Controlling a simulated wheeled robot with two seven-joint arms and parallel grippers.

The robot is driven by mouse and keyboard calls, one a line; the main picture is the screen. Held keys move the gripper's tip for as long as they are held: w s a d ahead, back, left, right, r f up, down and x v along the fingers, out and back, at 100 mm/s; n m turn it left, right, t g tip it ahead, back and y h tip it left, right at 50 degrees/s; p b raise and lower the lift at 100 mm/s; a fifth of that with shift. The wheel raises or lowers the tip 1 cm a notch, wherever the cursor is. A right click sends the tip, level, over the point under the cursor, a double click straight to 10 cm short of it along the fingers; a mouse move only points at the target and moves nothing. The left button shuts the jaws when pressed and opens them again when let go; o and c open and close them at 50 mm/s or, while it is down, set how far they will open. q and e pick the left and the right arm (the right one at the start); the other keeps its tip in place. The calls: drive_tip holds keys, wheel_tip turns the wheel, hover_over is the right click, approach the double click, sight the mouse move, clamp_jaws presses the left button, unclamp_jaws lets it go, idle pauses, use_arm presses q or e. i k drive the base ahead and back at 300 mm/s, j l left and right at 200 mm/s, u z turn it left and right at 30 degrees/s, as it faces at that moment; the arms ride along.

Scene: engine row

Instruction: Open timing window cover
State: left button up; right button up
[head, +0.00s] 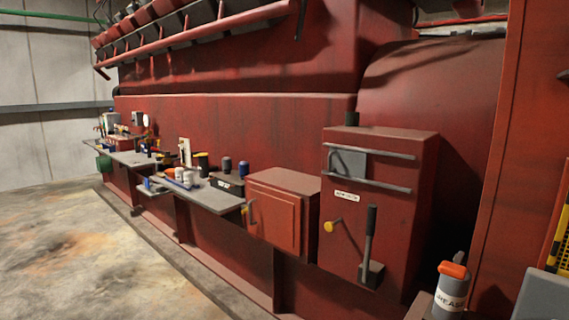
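A tall red box (385,225) is mounted on the engine side, right of centre. On its upper front, a dark grey plate (347,163) lies between two horizontal grey rails (370,149). It looks like the timing window cover, but I cannot read the small white label (346,196) below it. The plate sits at the left end of the rails, with bare red face to its right. A yellow knob (328,226) and an upright black-handled lever (371,235) are lower on the same face. Neither of my grippers shows in the head view.
A smaller red box (275,212) with a closed door and yellow handle is just left. Grey shelves (215,200) with bottles and tools run further left. An orange-capped grease bottle (452,287) stands at lower right. Concrete floor (90,250) is clear at left.

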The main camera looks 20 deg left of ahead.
sight(344, 162)
drive_tip(key=u, duration=0.3)
drive_tip(key=i+j, duration=0.1)
drive_tip(key=j, duration=0.2)
drive_tip(key=i+j, duration=0.15)
drive_tip(key=j, duration=0.15)
drive_tip(key=i+j, duration=0.1)
drive_tip(key=j, duration=0.15)
drive_tip(key=i+j, duration=0.25)
drive_tip(key=i, duration=0.2)
drive_tip(key=i+j, duration=0.25)
drive_tip(key=i, duration=0.2)
drive_tip(key=i+j, duration=0.25)
drive_tip(key=i, duration=0.2)
drive_tip(key=k+u, duration=0.05)
